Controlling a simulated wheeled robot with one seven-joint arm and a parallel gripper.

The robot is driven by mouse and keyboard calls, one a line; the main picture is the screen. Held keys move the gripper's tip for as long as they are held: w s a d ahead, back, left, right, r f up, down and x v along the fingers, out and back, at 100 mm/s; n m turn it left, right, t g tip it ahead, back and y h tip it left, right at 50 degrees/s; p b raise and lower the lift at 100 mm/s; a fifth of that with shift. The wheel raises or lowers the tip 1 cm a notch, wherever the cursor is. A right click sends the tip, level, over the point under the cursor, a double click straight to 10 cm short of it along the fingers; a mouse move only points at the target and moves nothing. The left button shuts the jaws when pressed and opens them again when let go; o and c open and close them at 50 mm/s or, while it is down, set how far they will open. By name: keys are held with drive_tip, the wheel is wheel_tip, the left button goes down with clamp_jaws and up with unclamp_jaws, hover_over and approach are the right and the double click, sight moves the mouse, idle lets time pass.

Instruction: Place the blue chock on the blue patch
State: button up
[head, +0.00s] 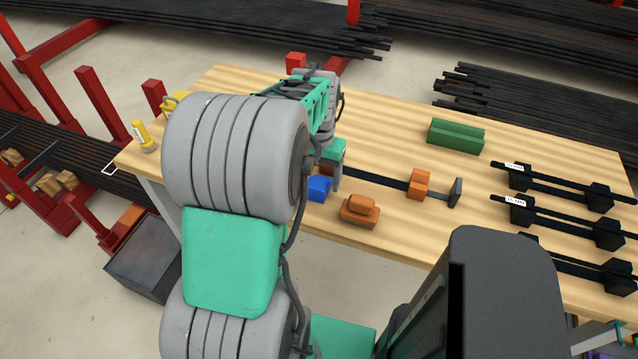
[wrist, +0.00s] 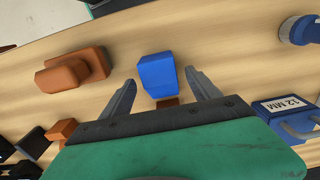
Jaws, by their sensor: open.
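The blue chock (head: 318,188) stands on the wooden table, just below my arm in the head view. In the wrist view the blue chock (wrist: 157,74) lies in the gap between the fingertips of my gripper (wrist: 160,78). The fingers are apart, with visible space on both sides of the chock. I cannot tell how high the fingers are above the table. In the head view my arm hides most of the gripper. I cannot make out a blue patch in either view.
An orange-brown stepped block (head: 360,210) sits right of the chock. A bar clamp with an orange slider (head: 418,184) lies beyond it. A green block (head: 455,136) and black racks (head: 522,210) stand farther right. A blue "12 MM" item (wrist: 285,112) is right of my gripper.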

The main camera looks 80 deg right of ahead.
wheel_tip(320, 180, down, 2)
drive_tip(key=shift+f, duration=0.15)
drive_tip(key=shift+c, duration=0.4)
clamp_jaws()
idle(0.3)
